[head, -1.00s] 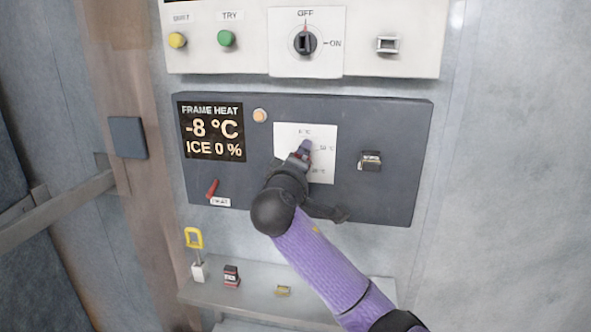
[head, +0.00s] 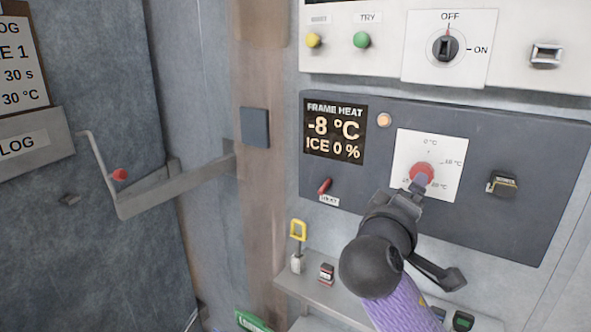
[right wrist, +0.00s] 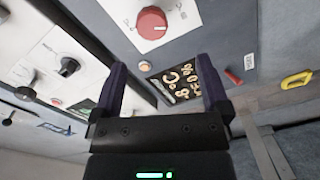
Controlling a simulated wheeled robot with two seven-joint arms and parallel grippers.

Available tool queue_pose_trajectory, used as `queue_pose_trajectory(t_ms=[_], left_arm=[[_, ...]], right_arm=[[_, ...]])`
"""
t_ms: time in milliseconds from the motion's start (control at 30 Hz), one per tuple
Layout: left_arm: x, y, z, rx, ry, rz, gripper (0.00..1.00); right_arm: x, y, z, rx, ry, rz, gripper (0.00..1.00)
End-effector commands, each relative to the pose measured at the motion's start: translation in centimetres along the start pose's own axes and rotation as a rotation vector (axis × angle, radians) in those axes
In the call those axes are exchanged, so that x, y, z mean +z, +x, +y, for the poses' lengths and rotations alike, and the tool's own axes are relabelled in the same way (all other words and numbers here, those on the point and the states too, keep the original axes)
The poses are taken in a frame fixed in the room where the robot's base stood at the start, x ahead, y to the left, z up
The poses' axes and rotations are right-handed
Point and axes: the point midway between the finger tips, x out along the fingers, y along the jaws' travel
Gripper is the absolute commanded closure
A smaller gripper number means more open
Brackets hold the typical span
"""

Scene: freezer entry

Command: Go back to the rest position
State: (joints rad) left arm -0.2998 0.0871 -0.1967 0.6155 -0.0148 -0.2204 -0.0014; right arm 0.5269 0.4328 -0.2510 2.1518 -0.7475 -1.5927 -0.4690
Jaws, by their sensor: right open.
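My right gripper (head: 410,188) is in front of the dark frame heat panel, just below the red dial (head: 422,173) on its white scale plate. In the right wrist view my right gripper (right wrist: 168,85) is open, with nothing between its fingers. The red dial (right wrist: 152,22) shows beyond the fingers there, apart from them. The frame heat display (head: 335,130) reads -8 °C and ICE 0 %. My left gripper is not in view.
A shelf (head: 340,300) below the panel holds a yellow-handled padlock (head: 297,245) and several small items. A grey door with a bar handle (head: 175,190) stands at the left. The upper white panel carries a rotary switch (head: 446,47) at OFF.

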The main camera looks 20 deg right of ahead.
Motion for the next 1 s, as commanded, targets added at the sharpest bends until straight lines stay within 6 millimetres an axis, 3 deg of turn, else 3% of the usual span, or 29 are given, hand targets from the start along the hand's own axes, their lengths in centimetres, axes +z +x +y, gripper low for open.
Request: queue_pose_trajectory(t_ms=[67,167,200,300,400,500,700,867,1000], left_arm=[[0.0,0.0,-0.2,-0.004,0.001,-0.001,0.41],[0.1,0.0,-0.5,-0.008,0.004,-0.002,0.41],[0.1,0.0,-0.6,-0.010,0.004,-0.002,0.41],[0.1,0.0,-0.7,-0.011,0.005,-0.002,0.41],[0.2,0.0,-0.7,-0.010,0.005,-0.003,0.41],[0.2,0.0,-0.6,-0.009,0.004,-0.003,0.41],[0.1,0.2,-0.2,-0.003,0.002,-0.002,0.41],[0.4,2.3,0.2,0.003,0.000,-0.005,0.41],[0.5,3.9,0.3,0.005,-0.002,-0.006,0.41]], right_arm=[[0.8,-0.7,-3.2,-0.101,-0.001,0.012,0.04],[3.2,-3.3,-10.2,-0.346,0.022,0.015,0.04],[4.5,-4.8,-13.1,-0.458,0.038,0.004,0.04],[8.0,-9.1,-18.6,-0.707,0.088,-0.052,0.04],[11.1,-13.4,-22.0,-0.907,0.140,-0.132,0.04],[13.9,-17.6,-24.1,-1.072,0.191,-0.227,0.04],[18.8,-25.3,-26.4,-1.331,0.294,-0.451,0.04],[21.3,-24.4,-34.5,-1.331,0.256,-0.470,0.04],[24.9,-24.6,-41.4,-1.342,0.223,-0.495,0.04]])
